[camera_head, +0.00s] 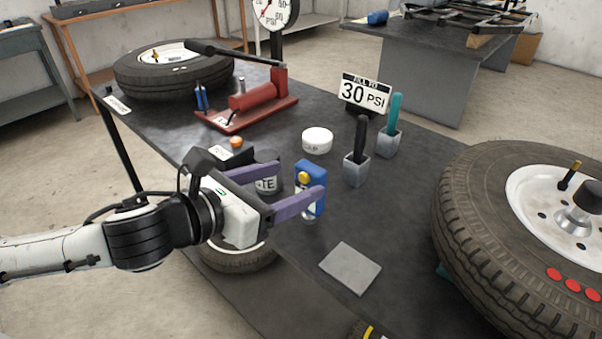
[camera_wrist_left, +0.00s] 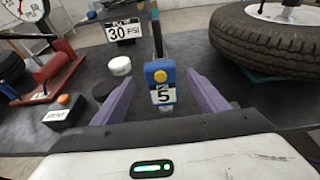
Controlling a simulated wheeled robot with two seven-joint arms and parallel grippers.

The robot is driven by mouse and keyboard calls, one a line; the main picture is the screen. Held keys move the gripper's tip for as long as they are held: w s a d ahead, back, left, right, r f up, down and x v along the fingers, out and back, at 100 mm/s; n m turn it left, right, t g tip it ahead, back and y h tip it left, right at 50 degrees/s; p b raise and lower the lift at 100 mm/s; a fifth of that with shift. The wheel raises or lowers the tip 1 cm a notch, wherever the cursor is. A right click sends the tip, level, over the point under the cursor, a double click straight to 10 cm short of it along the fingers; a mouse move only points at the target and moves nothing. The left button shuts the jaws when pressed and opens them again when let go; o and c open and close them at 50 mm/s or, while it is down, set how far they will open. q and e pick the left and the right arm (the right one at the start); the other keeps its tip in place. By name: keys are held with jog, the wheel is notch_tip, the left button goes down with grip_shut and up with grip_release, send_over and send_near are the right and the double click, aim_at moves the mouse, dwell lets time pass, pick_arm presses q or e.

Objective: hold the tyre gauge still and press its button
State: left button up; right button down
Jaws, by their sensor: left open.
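The tyre gauge (camera_head: 312,176) is a small blue upright device with a yellow button on its front, standing on the dark table. In the left wrist view the gauge (camera_wrist_left: 159,82) shows the yellow button above a white label reading 5. My left gripper (camera_head: 304,181) is open, with its purple fingers reaching toward the gauge. In the left wrist view the gauge stands between the fingers, with visible gaps on both sides. In the head view the near finger hides part of the gauge's lower body. My right gripper is in neither view.
A large tyre (camera_head: 480,220) lies at the right, and another tyre (camera_head: 150,72) at the back left. Two grey holders with dark (camera_head: 357,168) and teal (camera_head: 390,140) handles, a white round tub (camera_head: 317,140) and a red pump (camera_head: 250,97) surround the gauge. A grey pad (camera_head: 350,268) lies in front.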

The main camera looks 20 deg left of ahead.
aim_at(322, 170)
pick_arm(q)
jog(key=shift+w+d, duration=0.1)
jog(key=shift+w, duration=0.2)
jog(key=x, duration=0.9)
jog(key=shift+w+d+f+p, duration=0.1)
jog(key=shift+f+p, duration=0.05)
jog(key=shift+p, duration=0.15)
jog(key=shift+c, duration=0.2)
jog(key=c, duration=1.3)
dwell(1.4)
